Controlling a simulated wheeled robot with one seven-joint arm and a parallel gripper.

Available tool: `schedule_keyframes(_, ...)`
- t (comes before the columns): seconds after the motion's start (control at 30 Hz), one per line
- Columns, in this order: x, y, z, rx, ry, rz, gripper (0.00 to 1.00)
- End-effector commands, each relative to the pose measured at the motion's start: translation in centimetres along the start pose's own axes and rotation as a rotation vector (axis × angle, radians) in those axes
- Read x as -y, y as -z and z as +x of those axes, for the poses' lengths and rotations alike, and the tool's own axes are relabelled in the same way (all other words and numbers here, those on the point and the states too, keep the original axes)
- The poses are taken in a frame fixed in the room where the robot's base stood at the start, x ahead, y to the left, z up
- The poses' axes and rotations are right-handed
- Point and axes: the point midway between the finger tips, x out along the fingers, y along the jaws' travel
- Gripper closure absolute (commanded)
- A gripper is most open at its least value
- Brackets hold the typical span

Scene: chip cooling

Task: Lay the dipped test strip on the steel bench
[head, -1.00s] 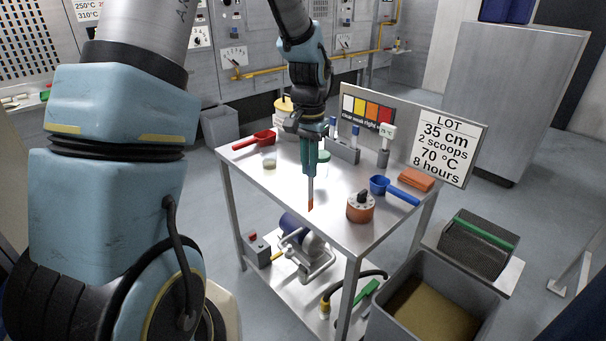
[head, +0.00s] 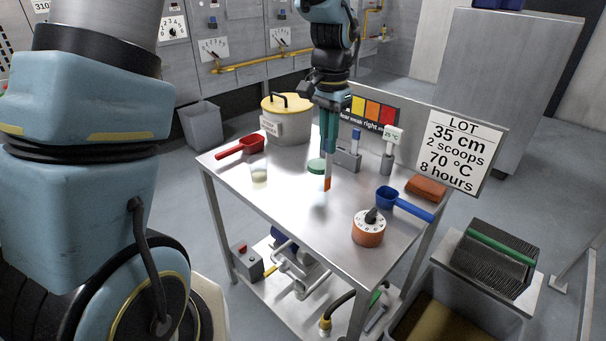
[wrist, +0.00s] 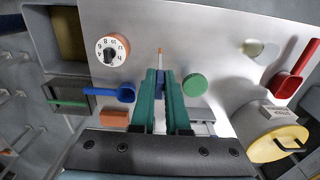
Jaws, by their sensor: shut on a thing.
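My gripper (head: 328,140) points down over the steel bench (head: 290,215), with its green fingers shut on the test strip. The strip (head: 327,184) hangs upright below the fingertips with an orange lower end. Its orange tip (wrist: 160,50) also shows in the wrist view, beyond the fingers (wrist: 160,80). The strip seems to be above the bench top, but the exact gap is hard to tell. A small glass with pale liquid (head: 259,174) stands on the left of the bench. The colour chart (head: 372,110) stands behind the bench.
The front middle is bare.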

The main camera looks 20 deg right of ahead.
Motion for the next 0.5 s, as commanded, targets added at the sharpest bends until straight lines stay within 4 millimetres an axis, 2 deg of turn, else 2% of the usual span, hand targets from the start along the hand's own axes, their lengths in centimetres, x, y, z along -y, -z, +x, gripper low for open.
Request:
schedule_keyframes(0.2, -0.1, -0.2, 3.7, 0.006, -0.002, 0.000, 1.00)
schedule_keyframes(0.37, 0.0, -0.1, 5.2, 0.004, -0.001, 0.000, 1.00)
schedule_keyframes(0.5, -0.1, -0.2, 7.2, 0.007, -0.002, 0.000, 1.00)
